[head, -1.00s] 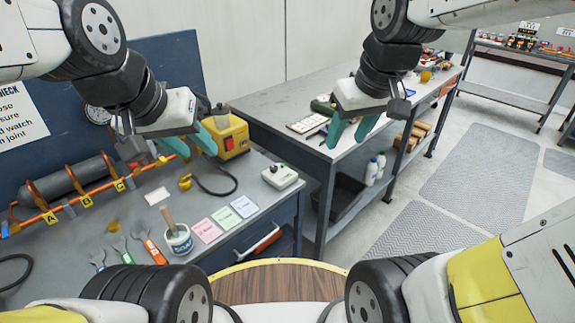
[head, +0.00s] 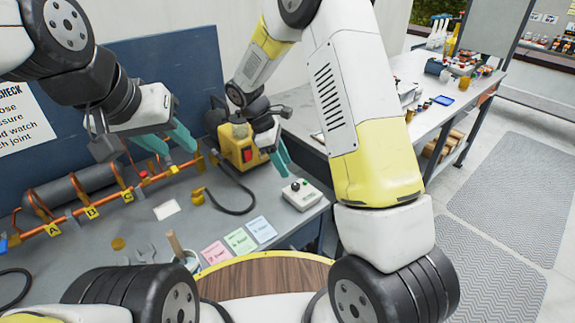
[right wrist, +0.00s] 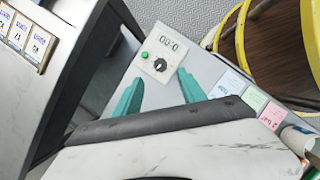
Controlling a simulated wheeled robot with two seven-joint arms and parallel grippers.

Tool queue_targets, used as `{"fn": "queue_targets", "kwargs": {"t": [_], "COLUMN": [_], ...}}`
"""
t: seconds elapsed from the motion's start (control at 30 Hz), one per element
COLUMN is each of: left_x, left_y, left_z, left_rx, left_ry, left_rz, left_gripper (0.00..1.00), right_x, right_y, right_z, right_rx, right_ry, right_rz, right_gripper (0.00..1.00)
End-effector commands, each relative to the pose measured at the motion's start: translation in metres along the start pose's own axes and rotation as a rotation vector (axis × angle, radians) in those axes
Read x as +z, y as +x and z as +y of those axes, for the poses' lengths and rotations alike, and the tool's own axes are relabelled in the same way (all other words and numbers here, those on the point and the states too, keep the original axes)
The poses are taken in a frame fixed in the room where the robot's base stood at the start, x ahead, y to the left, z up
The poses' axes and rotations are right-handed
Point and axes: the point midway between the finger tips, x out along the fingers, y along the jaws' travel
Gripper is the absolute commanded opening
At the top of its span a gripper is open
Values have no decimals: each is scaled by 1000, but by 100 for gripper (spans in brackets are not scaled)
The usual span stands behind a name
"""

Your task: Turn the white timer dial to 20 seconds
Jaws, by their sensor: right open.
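The timer is a small white box (head: 302,195) on the right part of the grey bench. In the right wrist view the timer (right wrist: 172,48) shows a display starting with zeros, a green button (right wrist: 144,55) and a round dial (right wrist: 160,65) with a dark knob. The dial's exact setting is too small to read. My right gripper (head: 283,160) is open and empty, above and behind the timer; in the right wrist view its teal fingertips (right wrist: 159,76) lie either side of the dial, apart from it. My left gripper (head: 172,148) is empty over the pipe rig; its fingers look apart.
A yellow box with a red switch (head: 240,147) stands behind, its black cable (head: 238,207) lying on the bench. A copper pipe rig (head: 95,207) is at left. Coloured cards (head: 239,241) lie in front of the timer. A second table (head: 415,75) is at right.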

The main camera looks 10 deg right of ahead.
Motion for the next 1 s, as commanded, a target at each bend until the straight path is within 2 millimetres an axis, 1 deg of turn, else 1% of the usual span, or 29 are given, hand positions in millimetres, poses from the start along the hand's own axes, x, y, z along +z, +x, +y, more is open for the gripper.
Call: {"fn": "queue_targets", "kwargs": {"t": [0.3,0.43,0.6,0.83,0.87,1.0], "left_x": [0,0,0,0,0,0], "left_y": [0,0,0,0,0,0], "left_z": [0,0,0,0,0,0], "left_rx": [0,0,0,0,0,0], "left_ry": [0,0,0,0,0,0], "left_rz": [0,0,0,0,0,0], "left_gripper": [38,38,38,38,38,38], "right_x": [1,0,0,0,1,1], "right_y": [49,64,74,74,74,74], "right_z": [0,0,0,0,0,0], "right_rx": [-3,-2,-1,0,0,0], "right_ry": [0,1,2,3,3,3], "right_rz": [-3,-1,0,1,1,1], "right_gripper": [48,48,48,48,44,17]}}
